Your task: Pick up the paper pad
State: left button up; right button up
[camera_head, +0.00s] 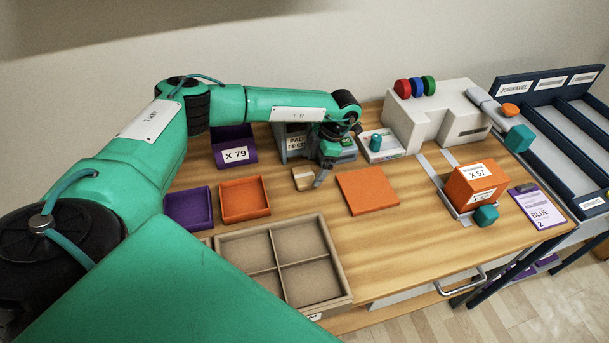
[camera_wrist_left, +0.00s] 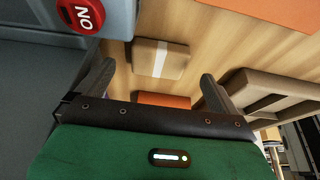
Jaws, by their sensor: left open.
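The paper pad is a small tan block with a pale band. It lies on the wooden table in front of the grey pad feed (camera_head: 296,139) and shows in the head view (camera_head: 302,178). In the left wrist view the pad (camera_wrist_left: 160,58) lies flat, beyond and roughly between the fingertips, with nothing touching it. My left gripper (camera_head: 322,177) is just right of the pad in the head view. In the left wrist view the left gripper (camera_wrist_left: 156,80) is open and empty. My right gripper is in neither view.
An orange flat plate (camera_head: 367,190) lies right of the pad. Orange (camera_head: 245,214) and purple (camera_head: 190,222) trays and a divided tray (camera_head: 222,249) stand nearer. The pad feed's housing (camera_wrist_left: 120,17) is close to one finger. A white press (camera_head: 425,120) stands behind right.

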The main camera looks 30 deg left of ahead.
aim_at(304, 175)
pick_arm(q)
jog(key=x, duration=0.2)
jog(key=p+x, duration=0.1)
jog(key=shift+s+a+f, duration=0.15)
jog(key=shift+s+a, duration=0.15)
jog(key=shift+a, duration=0.05)
jog(key=shift+f, duration=0.15)
jog(key=shift+c, duration=1.1)
jog(key=c, duration=0.7)
jog(key=shift+c, duration=0.7)
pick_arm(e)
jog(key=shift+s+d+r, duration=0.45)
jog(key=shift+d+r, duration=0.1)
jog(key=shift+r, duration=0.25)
